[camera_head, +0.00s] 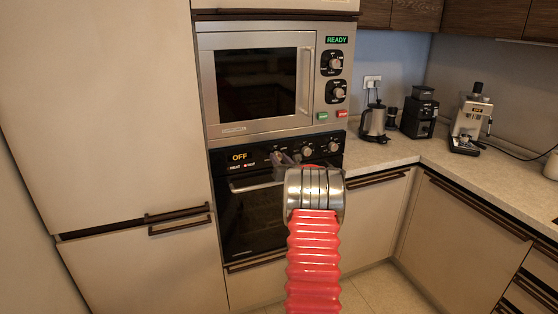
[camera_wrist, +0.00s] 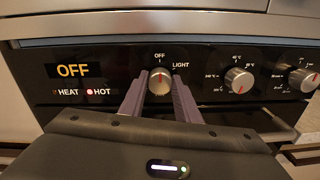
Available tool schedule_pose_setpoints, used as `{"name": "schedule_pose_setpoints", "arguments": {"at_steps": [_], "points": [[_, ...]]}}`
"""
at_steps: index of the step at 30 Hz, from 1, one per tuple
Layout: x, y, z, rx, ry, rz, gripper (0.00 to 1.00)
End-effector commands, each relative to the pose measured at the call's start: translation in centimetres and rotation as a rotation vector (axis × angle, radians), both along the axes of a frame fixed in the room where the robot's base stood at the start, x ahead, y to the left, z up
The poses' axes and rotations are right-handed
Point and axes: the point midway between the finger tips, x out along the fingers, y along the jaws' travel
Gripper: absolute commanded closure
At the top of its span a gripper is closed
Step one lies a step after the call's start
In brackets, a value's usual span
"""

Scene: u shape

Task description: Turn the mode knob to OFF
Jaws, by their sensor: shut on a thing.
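The mode knob (camera_wrist: 160,84) is the leftmost round silver knob on the black oven panel in the wrist view. OFF is printed above it and LIGHT to its upper right. Its red mark points up, towards OFF. The purple fingers of my gripper (camera_wrist: 161,77) are shut on the knob, one on each side. In the head view my gripper (camera_head: 285,158) reaches the oven panel, and the fingers hide the knob. The oven display (camera_wrist: 73,71) reads OFF in yellow. The HOT light (camera_wrist: 91,92) glows red.
Two more oven knobs (camera_wrist: 239,80) (camera_wrist: 303,79) sit to the right. The oven handle (camera_head: 255,186) runs below the panel. A microwave (camera_head: 262,80) showing READY is above. A kettle (camera_head: 374,122), grinder (camera_head: 419,112) and coffee machine (camera_head: 470,120) stand on the counter at right.

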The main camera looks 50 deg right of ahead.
Motion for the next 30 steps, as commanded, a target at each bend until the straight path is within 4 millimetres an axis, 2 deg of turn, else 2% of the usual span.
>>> {"name": "schedule_pose_setpoints", "arguments": {"at_steps": [1, 12, 13, 18, 21, 30], "points": [[0.37, 0.46, -0.62, 0.001, 0.011, 0.009, 0.93], [0.35, 0.46, -0.69, -0.003, 0.015, 0.008, 0.93], [0.34, 0.45, -0.69, -0.003, 0.015, 0.008, 0.69], [0.22, 0.29, -0.48, -0.004, 0.011, 0.005, 0.57], [0.15, 0.20, -0.36, -0.005, 0.009, 0.004, 0.52], [-0.10, 0.14, -0.18, -0.006, 0.007, 0.001, 0.52]]}}
